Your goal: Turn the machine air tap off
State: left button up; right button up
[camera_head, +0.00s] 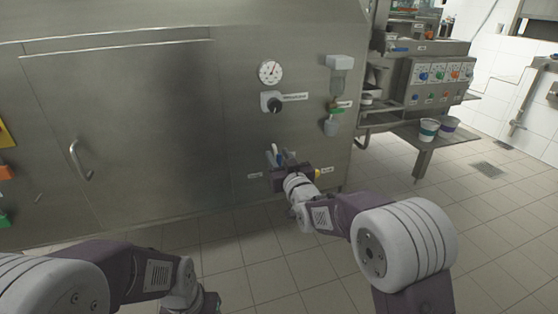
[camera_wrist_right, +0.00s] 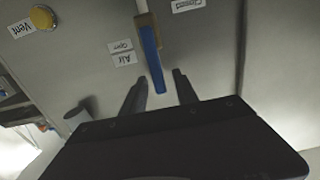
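The air tap's blue lever (camera_wrist_right: 152,60) stands out from the machine panel in the right wrist view, between the "Closed" label (camera_wrist_right: 188,4) and the "Air" (camera_wrist_right: 124,58) and "Open" (camera_wrist_right: 120,45) labels. My right gripper (camera_wrist_right: 161,77) is open. The lever's free end reaches between its two fingertips, and I see gaps at both sides. In the head view my right gripper (camera_head: 277,157) is at the low front of the machine, hiding most of the tap. My left gripper's dark body (camera_head: 205,304) is at the bottom edge, its fingers out of view.
A yellow knob (camera_wrist_right: 43,17) by a "Vent" label (camera_wrist_right: 8,87) is near the tap. A gauge (camera_head: 270,72) and dark selector knob (camera_head: 273,104) sit above. A clear cup-shaped fitting (camera_head: 331,126) hangs at right. Cups (camera_head: 428,130) stand on a side shelf. Tiled floor is free in front.

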grip_shut()
dwell(1.4)
